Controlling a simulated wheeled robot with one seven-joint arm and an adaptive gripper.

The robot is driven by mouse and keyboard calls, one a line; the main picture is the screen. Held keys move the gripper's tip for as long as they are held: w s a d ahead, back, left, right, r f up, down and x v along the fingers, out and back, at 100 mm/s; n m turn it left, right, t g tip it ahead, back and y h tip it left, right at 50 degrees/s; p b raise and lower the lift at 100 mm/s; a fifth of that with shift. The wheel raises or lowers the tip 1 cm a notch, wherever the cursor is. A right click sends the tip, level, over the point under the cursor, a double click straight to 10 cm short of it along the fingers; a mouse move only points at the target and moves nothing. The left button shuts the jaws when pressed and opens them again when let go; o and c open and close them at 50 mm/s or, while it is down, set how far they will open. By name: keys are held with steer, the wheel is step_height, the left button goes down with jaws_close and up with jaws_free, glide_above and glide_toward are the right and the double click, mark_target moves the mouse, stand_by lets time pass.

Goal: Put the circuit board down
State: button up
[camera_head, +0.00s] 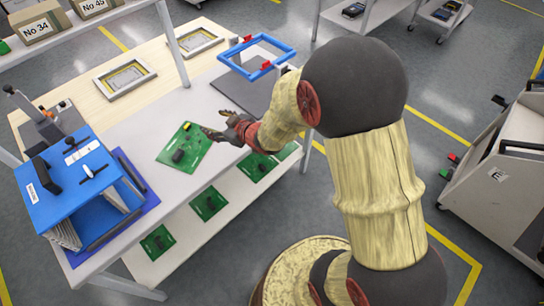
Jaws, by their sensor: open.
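A green circuit board (183,150) with a black component on it lies on the light table top (135,130), right of the blue rack. My gripper (212,133) is open, with its fingers pointing left at the board's right edge. The picture does not show clearly whether the fingers touch the board or hover just above it. Nothing is seen between the fingers.
A blue rack (65,180) stands on the table's left end. A blue frame (257,57) is behind my gripper, above a dark plate. Several green boards (208,203) lie on the lower shelf. A trolley (505,175) stands at right.

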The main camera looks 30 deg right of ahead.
steer(key=s+d+r+m+g+h, duration=0.2)
steer(key=s+d+r+m+h, duration=0.4)
steer(key=s+r, duration=0.6)
steer(key=s+a+r+g+y, duration=0.1)
steer(key=s+r+g, duration=0.1)
steer(key=s, duration=0.8)
steer(key=s+a+r+g, duration=0.1)
steer(key=s+r, duration=0.3)
steer(key=s, duration=0.6)
steer(key=shift+s+g+y, duration=0.4)
steer(key=shift+g, duration=0.4)
